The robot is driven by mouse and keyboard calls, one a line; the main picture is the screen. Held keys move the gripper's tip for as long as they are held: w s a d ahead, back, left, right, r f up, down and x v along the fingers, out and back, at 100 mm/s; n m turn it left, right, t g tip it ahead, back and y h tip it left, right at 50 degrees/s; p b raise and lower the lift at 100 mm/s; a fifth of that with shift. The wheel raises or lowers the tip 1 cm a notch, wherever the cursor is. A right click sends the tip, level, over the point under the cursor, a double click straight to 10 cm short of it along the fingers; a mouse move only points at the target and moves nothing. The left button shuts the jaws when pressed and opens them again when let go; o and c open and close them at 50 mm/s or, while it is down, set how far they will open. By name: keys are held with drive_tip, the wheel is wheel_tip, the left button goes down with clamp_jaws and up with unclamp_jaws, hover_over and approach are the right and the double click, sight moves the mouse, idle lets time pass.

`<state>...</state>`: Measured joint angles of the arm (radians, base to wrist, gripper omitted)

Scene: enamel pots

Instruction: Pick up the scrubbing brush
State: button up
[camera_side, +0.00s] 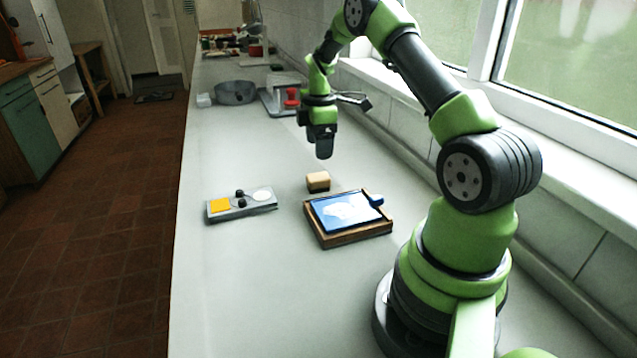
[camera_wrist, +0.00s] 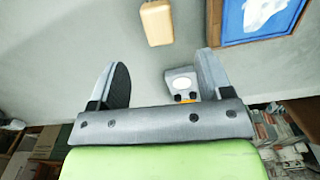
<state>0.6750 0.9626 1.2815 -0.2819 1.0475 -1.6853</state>
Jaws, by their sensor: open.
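A small tan block with a lighter top, which looks like the scrubbing brush (camera_side: 318,182), lies on the pale counter, just behind the wooden tray. Bristles cannot be made out. It also shows at the top middle of the wrist view (camera_wrist: 157,22). My gripper (camera_side: 323,150) hangs above the counter, apart from the block and farther back in the side view. In the wrist view my gripper (camera_wrist: 160,80) has its two fingers wide apart, with nothing held between them.
A wooden-framed tray (camera_side: 345,239) holding a blue item with a white patch (camera_side: 345,210) stands close to the block. A grey tray (camera_side: 243,211) with a yellow square and black knobs lies left. A dark bowl (camera_side: 236,92) stands farther back. Window wall bounds the right.

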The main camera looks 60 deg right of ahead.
sight(318, 176)
wheel_tip(318, 176, down, 10)
drive_tip(key=shift+w+r, duration=0.15)
idle(0.3)
drive_tip(key=c, duration=1)
